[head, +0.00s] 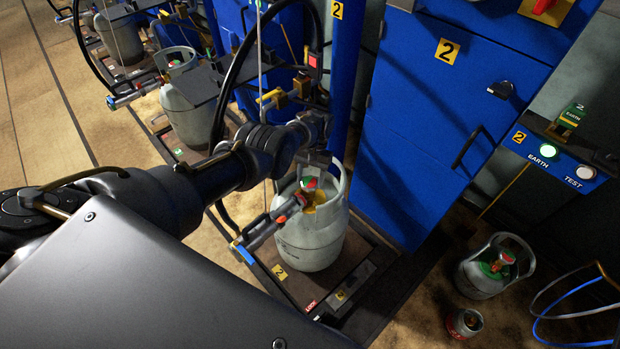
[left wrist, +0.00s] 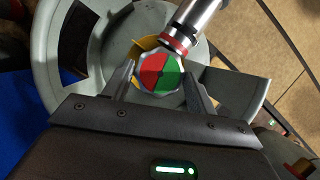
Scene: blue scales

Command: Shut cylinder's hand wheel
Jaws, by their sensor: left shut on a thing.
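The grey gas cylinder (head: 312,243) stands upright on the platform marked 2, under its open collar. Its hand wheel (head: 309,183), with red and green sectors, sits on top of the valve inside the collar. It also shows in the left wrist view (left wrist: 160,73). My left gripper (head: 314,172) reaches down over the collar from above. In the left wrist view its two fingers (left wrist: 158,82) stand on either side of the wheel and are shut on it. A hose coupling (head: 272,222) with a red ring joins the valve from the side. My right gripper is out of view.
The scale platform (head: 290,286) lies under the cylinder. A blue cabinet (head: 420,120) stands close behind to the right. Another filling station with a cylinder (head: 190,110) is at upper left. Smaller cylinders (head: 480,283) stand on the floor at right, near loose hoses (head: 560,317).

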